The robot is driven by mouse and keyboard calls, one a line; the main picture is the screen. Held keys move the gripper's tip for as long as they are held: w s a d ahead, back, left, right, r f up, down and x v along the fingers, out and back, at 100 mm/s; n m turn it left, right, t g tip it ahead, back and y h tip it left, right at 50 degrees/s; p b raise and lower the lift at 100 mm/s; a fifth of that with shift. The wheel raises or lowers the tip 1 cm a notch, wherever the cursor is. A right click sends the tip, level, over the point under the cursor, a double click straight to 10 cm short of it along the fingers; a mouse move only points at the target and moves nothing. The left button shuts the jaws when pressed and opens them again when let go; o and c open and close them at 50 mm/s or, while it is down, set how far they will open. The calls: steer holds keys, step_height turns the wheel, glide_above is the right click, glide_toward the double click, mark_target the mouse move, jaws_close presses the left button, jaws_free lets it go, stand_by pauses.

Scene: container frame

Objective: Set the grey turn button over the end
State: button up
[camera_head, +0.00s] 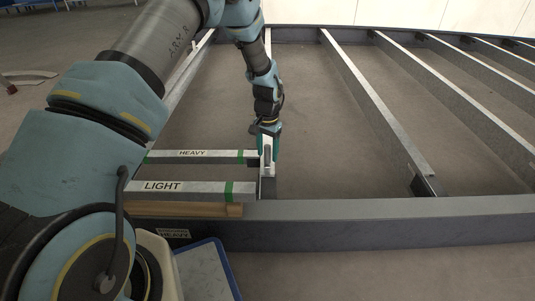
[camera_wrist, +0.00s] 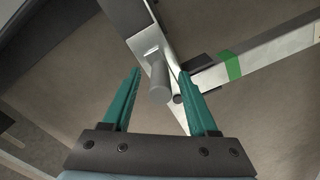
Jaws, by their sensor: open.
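My gripper (camera_head: 268,148) points down at the beam by the right end of the bar marked HEAVY (camera_head: 195,154). In the wrist view my gripper (camera_wrist: 159,73) is open, its two teal fingers apart. A grey peg-like part, which looks like the turn button's handle (camera_wrist: 158,78), stands between the fingers, with a gap to the left finger. The right fingertip is close to a small dark round part. The green-banded bar end (camera_wrist: 232,66) lies right of the fingers, its dark tip against the beam. Whether the button covers this end is unclear.
A second bar marked LIGHT (camera_head: 180,187) lies nearer, also with a green band, above a wooden strip (camera_head: 190,210). The frame's front rail (camera_head: 380,207) crosses the foreground. Bare floor (camera_head: 330,140) lies to the right between the cross beams.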

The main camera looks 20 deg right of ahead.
jaws_close()
stand_by(0.5)
stand_by(0.9)
